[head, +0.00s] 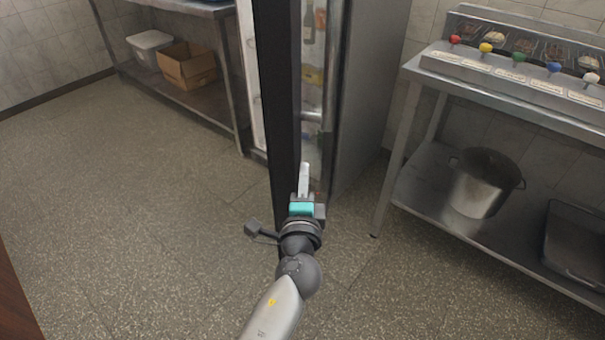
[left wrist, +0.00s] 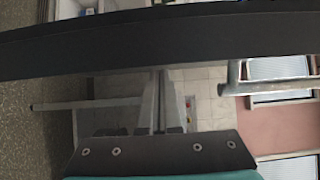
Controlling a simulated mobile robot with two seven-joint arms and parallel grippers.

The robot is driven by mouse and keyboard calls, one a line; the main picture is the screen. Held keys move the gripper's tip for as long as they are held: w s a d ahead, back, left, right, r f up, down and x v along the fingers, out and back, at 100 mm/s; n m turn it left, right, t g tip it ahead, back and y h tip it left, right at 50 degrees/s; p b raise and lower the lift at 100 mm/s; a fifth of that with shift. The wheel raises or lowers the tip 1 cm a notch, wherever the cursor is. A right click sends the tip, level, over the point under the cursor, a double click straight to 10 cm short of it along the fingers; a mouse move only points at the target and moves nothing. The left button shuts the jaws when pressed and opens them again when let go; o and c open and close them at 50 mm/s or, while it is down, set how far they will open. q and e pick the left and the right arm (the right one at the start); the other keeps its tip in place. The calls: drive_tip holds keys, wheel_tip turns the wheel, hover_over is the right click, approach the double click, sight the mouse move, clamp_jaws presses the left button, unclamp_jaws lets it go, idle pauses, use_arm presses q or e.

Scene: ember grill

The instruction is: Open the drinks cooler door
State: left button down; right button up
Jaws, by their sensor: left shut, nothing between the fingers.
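The drinks cooler (head: 378,75) stands at the back centre, its grey side to the right. Its dark-framed door (head: 277,95) shows nearly edge-on and stands out from the cabinet, ajar. Bottles show just right of the door frame, and a pale lit strip shows to its left. My left gripper (head: 304,168) is shut and empty, low beside the door's right side. I cannot tell whether it touches the door. In the left wrist view the shut fingers (left wrist: 160,100) point toward a dark band, likely the door edge (left wrist: 150,42). My right gripper is out of view.
A steel table at right carries a condiment rail (head: 510,72), with a pot (head: 484,182) and a tray (head: 575,245) on its lower shelf. At left, a cardboard box (head: 187,66) and a white tub (head: 150,48) sit on a shelf. The floor at left is clear.

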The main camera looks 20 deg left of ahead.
sight(280, 172)
use_arm(q)
drive_tip(key=shift+m+h, duration=0.5)
drive_tip(key=shift+h, duration=0.1)
drive_tip(key=a, duration=0.2)
drive_tip(key=a+p, duration=0.1)
drive_tip(key=a, duration=0.2)
drive_tip(key=shift+s+a+f, duration=0.1)
drive_tip(key=shift+s+f, duration=0.05)
drive_tip(key=w+a+m+h+b, duration=0.2)
drive_tip(key=a+h, duration=0.3)
drive_tip(key=a, duration=1.2)
drive_tip(key=shift+r+m+t+h+b, duration=0.2)
drive_tip(key=shift+m+t+h+b, duration=0.1)
drive_tip(key=shift+m, duration=0.3)
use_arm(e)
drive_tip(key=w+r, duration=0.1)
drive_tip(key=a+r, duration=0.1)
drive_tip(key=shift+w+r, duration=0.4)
use_arm(q)
drive_tip(key=shift+d, duration=0.2)
